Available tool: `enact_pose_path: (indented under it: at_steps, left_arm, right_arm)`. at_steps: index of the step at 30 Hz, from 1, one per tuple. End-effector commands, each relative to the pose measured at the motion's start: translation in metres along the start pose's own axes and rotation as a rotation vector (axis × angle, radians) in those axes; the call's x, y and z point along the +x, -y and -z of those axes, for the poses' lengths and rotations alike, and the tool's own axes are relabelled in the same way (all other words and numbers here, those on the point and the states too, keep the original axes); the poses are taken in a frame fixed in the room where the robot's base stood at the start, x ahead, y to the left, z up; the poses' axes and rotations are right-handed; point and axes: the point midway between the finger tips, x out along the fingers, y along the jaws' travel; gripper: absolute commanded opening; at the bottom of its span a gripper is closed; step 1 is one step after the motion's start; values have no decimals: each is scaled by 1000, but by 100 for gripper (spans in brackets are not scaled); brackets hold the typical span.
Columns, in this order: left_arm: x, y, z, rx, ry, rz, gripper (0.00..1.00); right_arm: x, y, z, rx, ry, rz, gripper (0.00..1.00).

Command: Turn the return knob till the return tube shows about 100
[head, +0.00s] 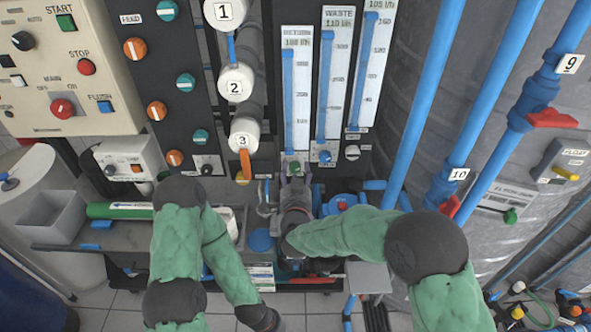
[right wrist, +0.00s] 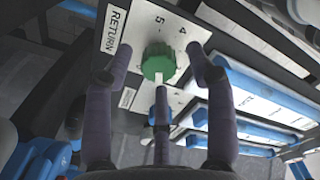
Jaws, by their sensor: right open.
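The green return knob (right wrist: 158,62) sits on a white plate marked RETURN in the right wrist view, with the digits 4 and 5 beside it. Its pale pointer mark faces down toward my palm. In the head view the knob (head: 294,168) is below the return tube (head: 297,95), whose small readout looks like about 100 but is blurred. My right gripper (head: 293,183) is open at the knob. In the right wrist view its fingers (right wrist: 160,70) stand on both sides of the knob with gaps, and a third finger is below.
The waste tube (head: 335,80), reading roughly 110, and a third tube (head: 371,70) stand to the right. Their blue knob (head: 324,157) and white knob (head: 352,152) are close by. Blue pipes (head: 425,95) rise farther right. White membrane housings (head: 236,82) are to the left.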

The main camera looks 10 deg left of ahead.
Motion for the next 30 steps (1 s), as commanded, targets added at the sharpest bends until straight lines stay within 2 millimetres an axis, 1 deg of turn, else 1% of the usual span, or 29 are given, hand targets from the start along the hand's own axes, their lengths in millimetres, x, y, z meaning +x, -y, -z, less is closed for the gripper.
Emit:
enact_pose_path:
  at_steps: [9, 15, 18, 21, 30]
  left_arm:
    - [0, 0, 0, 0, 0, 0, 0]
    - [0, 0, 0, 0, 0, 0, 0]
    - [0, 0, 0, 0, 0, 0, 0]
    - [0, 0, 0, 0, 0, 0, 0]
    - [0, 0, 0, 0, 0, 0, 0]
  right_arm:
    - [-60, 2, 1, 1, -1, 3, 56]
    - [-92, 1, 1, 1, -3, 2, 56]
    - [-102, 2, 2, 2, -4, 3, 56]
    - [-107, 1, 1, 2, -4, 2, 56]
    - [-109, 0, 2, 2, -5, 1, 56]
